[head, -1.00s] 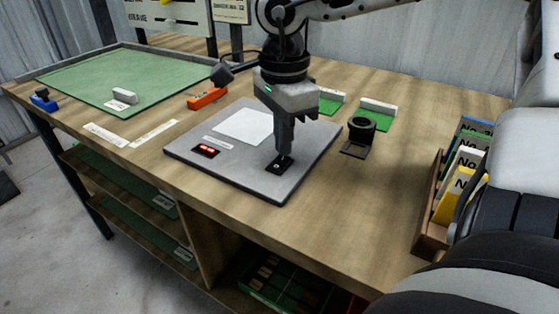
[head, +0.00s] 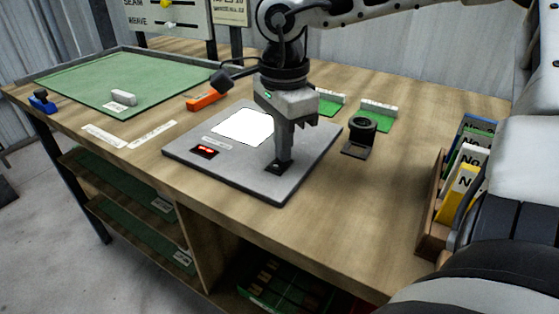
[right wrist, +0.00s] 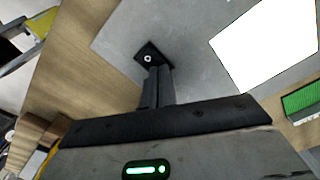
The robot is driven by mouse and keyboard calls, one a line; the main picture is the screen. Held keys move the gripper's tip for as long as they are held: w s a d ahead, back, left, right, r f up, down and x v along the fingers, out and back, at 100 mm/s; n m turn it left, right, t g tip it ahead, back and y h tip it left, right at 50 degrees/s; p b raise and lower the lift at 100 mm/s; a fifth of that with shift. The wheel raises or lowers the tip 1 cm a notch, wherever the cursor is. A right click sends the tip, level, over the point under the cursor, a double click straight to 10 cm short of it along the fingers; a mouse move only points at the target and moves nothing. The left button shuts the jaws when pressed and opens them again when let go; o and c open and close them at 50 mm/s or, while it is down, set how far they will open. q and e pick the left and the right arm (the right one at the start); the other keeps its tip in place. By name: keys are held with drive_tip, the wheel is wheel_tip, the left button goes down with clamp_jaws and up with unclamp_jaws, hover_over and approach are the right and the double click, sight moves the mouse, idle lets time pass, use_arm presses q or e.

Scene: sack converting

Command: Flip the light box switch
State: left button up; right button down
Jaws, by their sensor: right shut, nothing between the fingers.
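The light box is a flat grey panel (head: 225,175) on the wooden table. Its white square window (head: 244,128) glows bright, and it also shows in the right wrist view (right wrist: 265,45). A small black switch plate (head: 279,167) sits near the panel's front right corner; in the right wrist view the plate (right wrist: 148,52) has a pale round spot on it. My right gripper (head: 281,160) is shut and empty, pointing down with its fingertips at the switch plate and partly hiding it. Whether the tips touch it I cannot tell. My left gripper is not in view.
A red display (head: 205,152) is on the panel. A black magnifier stand (head: 361,137) is right of it, and an orange tool (head: 207,99) lies behind. A green mat (head: 85,82) is at the left; a wooden card box (head: 430,240) is at the right edge.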

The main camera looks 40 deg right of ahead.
drive_tip(key=shift+r, duration=0.1)
drive_tip(key=shift+r+p, duration=2.4)
drive_tip(key=shift+r, duration=1)
drive_tip(key=shift+f, duration=0.1)
